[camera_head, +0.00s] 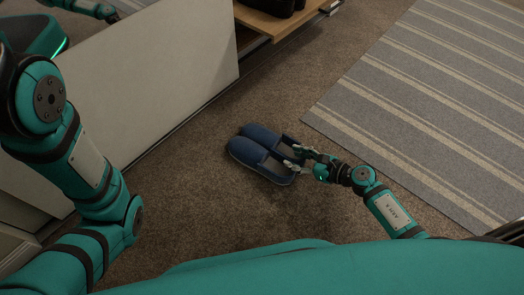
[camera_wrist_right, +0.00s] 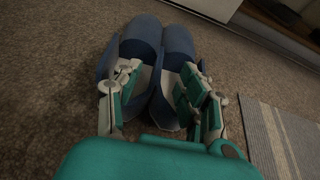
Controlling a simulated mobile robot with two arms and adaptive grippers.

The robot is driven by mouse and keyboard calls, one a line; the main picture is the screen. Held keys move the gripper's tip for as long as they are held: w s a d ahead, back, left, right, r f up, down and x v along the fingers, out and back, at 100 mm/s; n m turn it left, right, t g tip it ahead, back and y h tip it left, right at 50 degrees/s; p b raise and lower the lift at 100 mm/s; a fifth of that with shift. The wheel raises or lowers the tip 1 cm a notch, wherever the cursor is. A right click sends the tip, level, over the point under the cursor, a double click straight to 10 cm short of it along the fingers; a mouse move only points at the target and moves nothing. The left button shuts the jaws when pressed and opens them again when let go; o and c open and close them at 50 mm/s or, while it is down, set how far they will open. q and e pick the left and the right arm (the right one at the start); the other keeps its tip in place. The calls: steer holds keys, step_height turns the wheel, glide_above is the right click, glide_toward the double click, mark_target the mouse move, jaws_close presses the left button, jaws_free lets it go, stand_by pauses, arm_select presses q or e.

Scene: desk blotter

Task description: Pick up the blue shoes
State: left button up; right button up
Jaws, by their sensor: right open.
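A pair of blue shoes (camera_head: 250,149) lies side by side on the brown carpet, toes toward the cabinet. In the right wrist view the shoes (camera_wrist_right: 165,48) fill the upper middle, with their pale insides showing. My right gripper (camera_head: 294,158) is at the heel end of the shoes. Its two fingers (camera_wrist_right: 152,92) are spread apart, one over each shoe, with the inner sides of the shoes between them. I cannot tell whether the fingers touch the shoes.
A white cabinet panel (camera_head: 150,75) stands left of the shoes. A wooden shelf (camera_head: 275,22) with dark footwear (camera_head: 280,5) is at the top. A grey striped rug (camera_head: 430,100) lies to the right. Bare carpet (camera_head: 200,200) surrounds the shoes.

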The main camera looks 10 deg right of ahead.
mark_target(279, 152)
steer(key=b+x, duration=0.2)
steer(key=x, duration=0.3)
steer(key=shift+f, duration=0.15)
steer(key=shift+w+a+f+b, duration=0.1)
steer(key=shift+w+a+b, duration=0.2)
steer(key=shift+w, duration=0.1)
jaws_close()
